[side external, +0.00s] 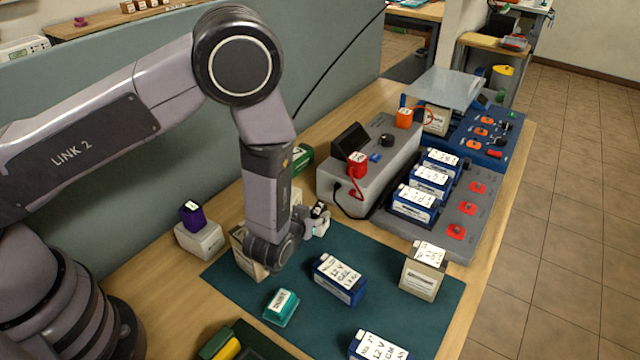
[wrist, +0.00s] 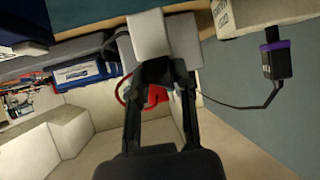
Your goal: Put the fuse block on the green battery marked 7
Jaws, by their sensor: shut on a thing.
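My gripper (side external: 316,214) is at the middle of the work area, above the back part of the teal mat (side external: 390,283). It is shut on a small pale grey block, which I take to be the fuse block (wrist: 148,35); no label on it is readable. In the wrist view my gripper (wrist: 158,72) has both dark fingers at this block. A dark green battery-like block (side external: 304,156) stands behind my arm, partly hidden by it. Its label is too small to read, so I cannot confirm a 7.
Blue batteries (side external: 338,279) and a cream one (side external: 424,270) stand on the mat, with a small teal block (side external: 281,307). A grey charger (side external: 372,165) with a red plug (side external: 357,164) stands behind. A purple-topped piece (side external: 192,215) is left. Bare mat lies between the batteries.

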